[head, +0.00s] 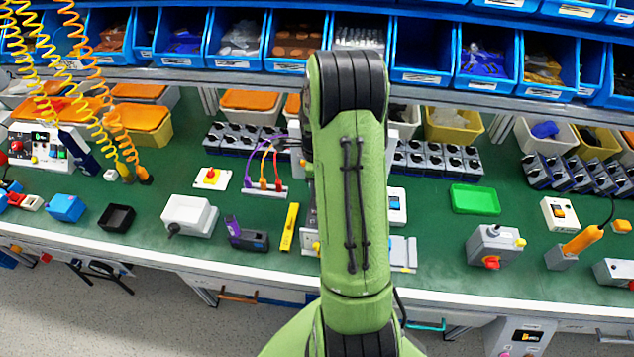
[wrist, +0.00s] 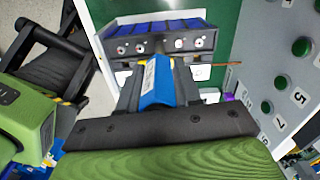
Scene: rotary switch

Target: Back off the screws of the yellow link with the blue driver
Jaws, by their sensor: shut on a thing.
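My gripper (wrist: 158,72) shows in the wrist view, shut on the blue driver (wrist: 157,86). The driver's blue body, with a pale label on one side, lies between the two dark fingers; its tip is hidden or too small to make out. Just beyond it is a dark box (wrist: 125,47) with a row of round metal terminals or screws on its front. Small yellow bits show near the driver's far end, but I cannot tell whether they are the yellow link. In the head view my green arm covers the middle of the bench and hides my gripper.
In the wrist view a pale panel (wrist: 286,75) with green knobs and numbers stands close at the right. In the head view, wires on a terminal strip (head: 264,190) are left of my arm, and a grey box with a red knob (head: 491,246) is at the right. Blue bins line the back.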

